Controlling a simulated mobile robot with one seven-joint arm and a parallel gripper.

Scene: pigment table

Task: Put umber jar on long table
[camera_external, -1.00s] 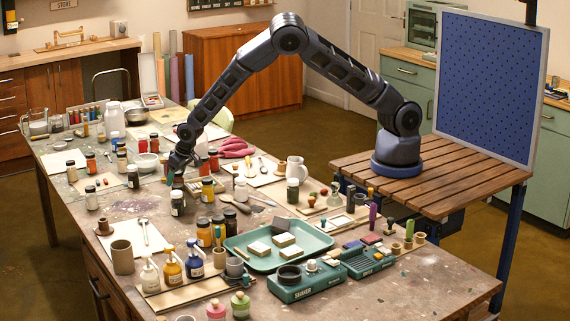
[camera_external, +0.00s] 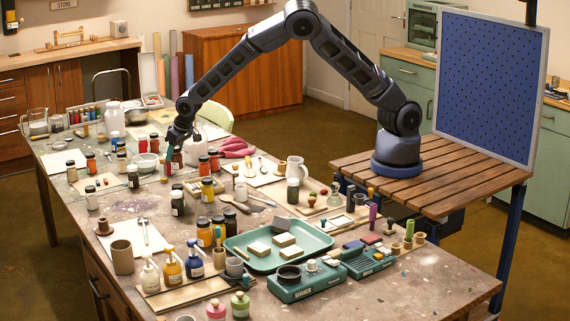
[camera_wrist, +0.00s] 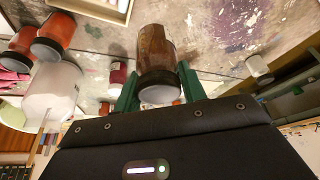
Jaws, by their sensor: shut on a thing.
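My gripper (camera_external: 178,140) is over the far half of the long table (camera_external: 425,285). In the wrist view its two green fingers (camera_wrist: 158,90) are shut on a brown glass jar with a dark lid, which matches the umber jar (camera_wrist: 154,45). The fingers grip it near the lid. In the external view the held jar (camera_external: 177,159) is small and hangs under the fingers. It appears raised from the tabletop, though its exact height is hard to tell.
Close by stand a white jug (camera_external: 195,150), red-orange jars (camera_external: 214,161) and a yellow jar (camera_external: 207,190). A dark jar (camera_external: 177,203) stands nearer the front. A green tray (camera_external: 238,243) lies at mid-table. Bare stained tabletop (camera_external: 125,207) shows on the left.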

